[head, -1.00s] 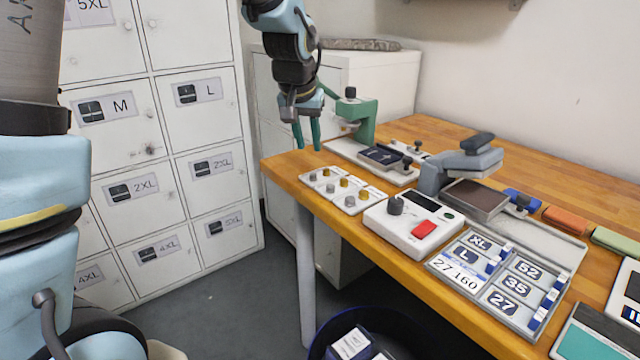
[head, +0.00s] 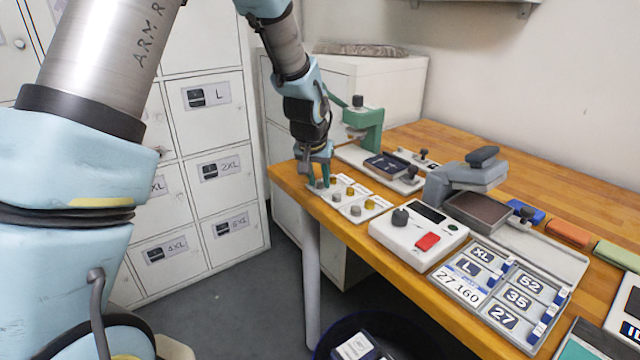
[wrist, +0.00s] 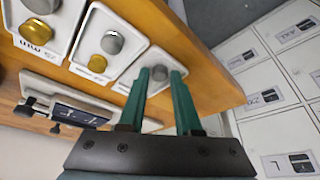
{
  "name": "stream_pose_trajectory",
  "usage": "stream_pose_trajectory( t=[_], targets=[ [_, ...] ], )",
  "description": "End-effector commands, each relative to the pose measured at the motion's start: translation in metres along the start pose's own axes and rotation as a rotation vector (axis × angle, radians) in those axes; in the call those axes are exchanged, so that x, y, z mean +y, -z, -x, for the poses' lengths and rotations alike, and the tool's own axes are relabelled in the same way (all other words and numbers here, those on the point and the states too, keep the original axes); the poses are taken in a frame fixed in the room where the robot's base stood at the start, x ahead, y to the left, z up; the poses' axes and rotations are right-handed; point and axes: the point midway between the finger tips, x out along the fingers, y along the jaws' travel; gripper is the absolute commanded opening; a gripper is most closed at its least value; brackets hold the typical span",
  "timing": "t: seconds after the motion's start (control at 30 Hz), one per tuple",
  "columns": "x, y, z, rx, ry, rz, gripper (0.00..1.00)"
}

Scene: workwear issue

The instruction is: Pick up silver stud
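Three small white trays stand in a row near the table's left front edge, each with a silver stud at the front. The stud at the row's far left end is mostly hidden by my gripper (head: 319,184) in the head view. In the wrist view that silver stud (wrist: 158,73) shows between my two green fingertips, which are apart. I cannot tell whether either finger touches it. The middle silver stud (head: 336,197) and the nearest silver stud (head: 355,211) stand free. My gripper is open, low over the end tray.
Gold studs (head: 369,204) sit behind the silver ones. A green press (head: 366,125) stands behind the trays, and a white device with a red button (head: 428,241) is to the right. White lockers (head: 215,170) are left of the table.

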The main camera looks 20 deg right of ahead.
Motion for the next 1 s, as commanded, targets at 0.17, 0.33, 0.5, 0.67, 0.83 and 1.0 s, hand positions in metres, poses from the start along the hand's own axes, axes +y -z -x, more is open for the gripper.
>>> stream_pose_trajectory(
  t=[0.17, 0.33, 0.5, 0.67, 0.83, 1.0],
  targets=[
    [0.0, 0.0, 0.0, 0.0, 0.0, 0.0, 0.26],
    [0.0, 0.0, 0.0, 0.0, 0.0, 0.0, 0.07],
    [0.0, 0.0, 0.0, 0.0, 0.0, 0.0, 0.0],
    [0.0, 0.0, 0.0, 0.0, 0.0, 0.0, 0.0],
    [0.0, 0.0, 0.001, 0.0, 0.0, 0.0, 0.0],
    [0.0, 0.006, 0.011, 0.004, 0.0, 0.0, 0.0]
  ],
)
